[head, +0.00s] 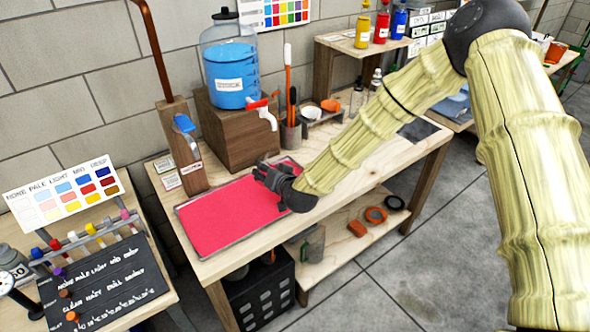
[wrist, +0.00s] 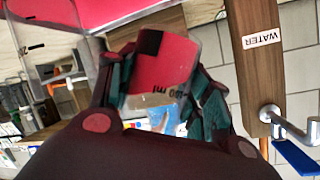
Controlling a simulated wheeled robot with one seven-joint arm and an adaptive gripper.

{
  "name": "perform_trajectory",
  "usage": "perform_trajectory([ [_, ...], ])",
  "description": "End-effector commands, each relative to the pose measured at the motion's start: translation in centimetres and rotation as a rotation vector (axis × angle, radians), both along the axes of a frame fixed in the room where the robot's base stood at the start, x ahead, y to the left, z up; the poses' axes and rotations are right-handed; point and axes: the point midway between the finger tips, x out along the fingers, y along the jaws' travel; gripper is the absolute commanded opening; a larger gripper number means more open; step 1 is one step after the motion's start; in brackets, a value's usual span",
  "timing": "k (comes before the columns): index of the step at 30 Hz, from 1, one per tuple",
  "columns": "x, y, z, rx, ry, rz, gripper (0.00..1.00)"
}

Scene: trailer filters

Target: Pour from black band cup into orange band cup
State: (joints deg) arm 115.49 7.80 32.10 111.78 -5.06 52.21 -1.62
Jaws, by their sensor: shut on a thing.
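My gripper (head: 264,174) is over the pink-red mat in the head view. In the wrist view my gripper (wrist: 165,88) has its teal-padded fingers on both sides of a clear cup, the black band cup (wrist: 172,72). This cup has a black patch and "100 ml" printing; the mat's red shows through it. I cannot tell its contents. The held cup cannot be made out in the head view. A larger clear vessel (wrist: 45,42) shows at the left of the wrist view, apart from the held cup. No orange band can be made out on any cup.
The pink-red mat (head: 225,218) lies in a grey tray on the wooden bench. A blue water jug (head: 230,70) stands behind on a wooden block. A wooden post (head: 180,140) with a blue-handled tap rises at the left. A holder with tools (head: 290,130) stands behind my arm.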

Motion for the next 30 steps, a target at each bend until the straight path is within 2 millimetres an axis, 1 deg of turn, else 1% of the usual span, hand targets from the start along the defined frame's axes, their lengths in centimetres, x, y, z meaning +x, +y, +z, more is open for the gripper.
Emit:
perform_trajectory([
  [15, -0.5, 1.2, -2.8, -0.164, -0.066, 0.001, 0.19],
  [30, -0.8, 2.0, -3.4, -0.329, -0.135, -0.002, 0.19],
])
